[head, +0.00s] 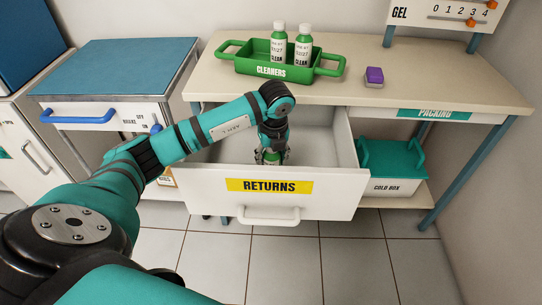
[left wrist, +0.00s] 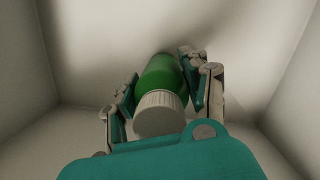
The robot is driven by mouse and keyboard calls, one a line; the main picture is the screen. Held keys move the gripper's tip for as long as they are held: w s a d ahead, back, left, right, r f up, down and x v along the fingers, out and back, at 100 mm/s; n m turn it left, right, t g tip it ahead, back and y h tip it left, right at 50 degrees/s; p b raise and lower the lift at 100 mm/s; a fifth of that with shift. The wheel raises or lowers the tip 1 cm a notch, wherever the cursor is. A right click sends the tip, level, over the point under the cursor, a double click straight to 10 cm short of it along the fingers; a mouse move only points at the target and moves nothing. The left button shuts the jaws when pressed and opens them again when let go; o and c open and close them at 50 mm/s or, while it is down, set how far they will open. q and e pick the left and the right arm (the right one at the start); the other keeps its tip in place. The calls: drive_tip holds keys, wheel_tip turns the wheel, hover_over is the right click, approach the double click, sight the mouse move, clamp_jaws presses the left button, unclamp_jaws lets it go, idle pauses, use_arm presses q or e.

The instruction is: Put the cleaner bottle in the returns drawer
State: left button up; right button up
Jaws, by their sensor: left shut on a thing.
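The returns drawer (head: 325,187) is pulled open, with a yellow RETURNS label on its white front. My left gripper (head: 270,157) reaches down inside the drawer. It is shut on a green cleaner bottle (head: 271,157), which is mostly hidden by the gripper and the drawer front in the head view. In the left wrist view the bottle (left wrist: 162,78) has a white ribbed cap facing the camera, and the gripper's fingers (left wrist: 160,95) hold it from both sides. I cannot tell whether the bottle touches the drawer floor. My right gripper is not in view.
A green CLEANERS tray (head: 253,58) with two green bottles (head: 278,43) stands on the counter (head: 340,90). A purple-topped box (head: 374,77) sits to its right. A cold box (head: 390,168) is on the shelf at right. The drawer's walls surround my gripper.

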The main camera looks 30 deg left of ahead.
use_arm(q)
drive_tip(key=shift+f, duration=0.1)
drive_tip(key=o, duration=1.4)
drive_tip(key=shift+o, duration=0.2)
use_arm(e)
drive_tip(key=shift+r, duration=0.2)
use_arm(q)
drive_tip(key=shift+r, duration=0.2)
drive_tip(key=r, duration=0.4)
drive_tip(key=d+r+p, duration=0.1)
drive_tip(key=r, duration=0.2)
drive_tip(key=s+r, duration=0.1)
drive_tip(key=r, duration=0.3)
drive_tip(key=shift+d+r+p, duration=0.2)
drive_tip(key=shift+r+p, duration=0.15)
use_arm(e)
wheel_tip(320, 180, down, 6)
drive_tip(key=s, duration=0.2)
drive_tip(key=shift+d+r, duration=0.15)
